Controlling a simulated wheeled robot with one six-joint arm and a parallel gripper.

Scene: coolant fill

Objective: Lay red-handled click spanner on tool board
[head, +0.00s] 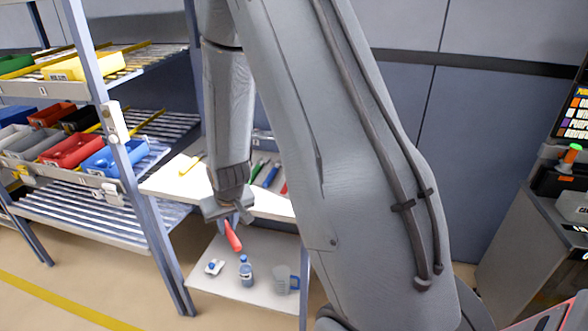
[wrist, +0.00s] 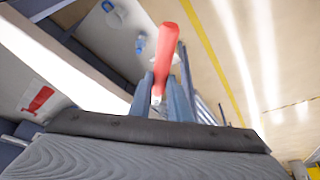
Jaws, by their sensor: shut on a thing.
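My gripper (head: 229,214) is shut on the red-handled click spanner (head: 233,236), in front of the white bench's front edge. The red handle hangs downward and tilted, clear of the lower shelf. In the wrist view, the spanner (wrist: 167,48) sticks out from between the fingers of my gripper (wrist: 164,94); its metal end is mostly hidden between them. The white tool board (head: 186,184) lies on the bench top behind my gripper, with yellow, green, blue and red tool shapes on it. A red shape (wrist: 38,99) on white shows at left in the wrist view; I cannot tell whether it is flat.
The lower shelf (head: 215,284) holds a blue-labelled bottle (head: 246,271), a grey jug (head: 286,280) and a small white-and-blue item (head: 214,267). A rack with coloured bins (head: 72,150) stands at left, its post close to the bench. A grey cabinet (head: 525,240) stands at right.

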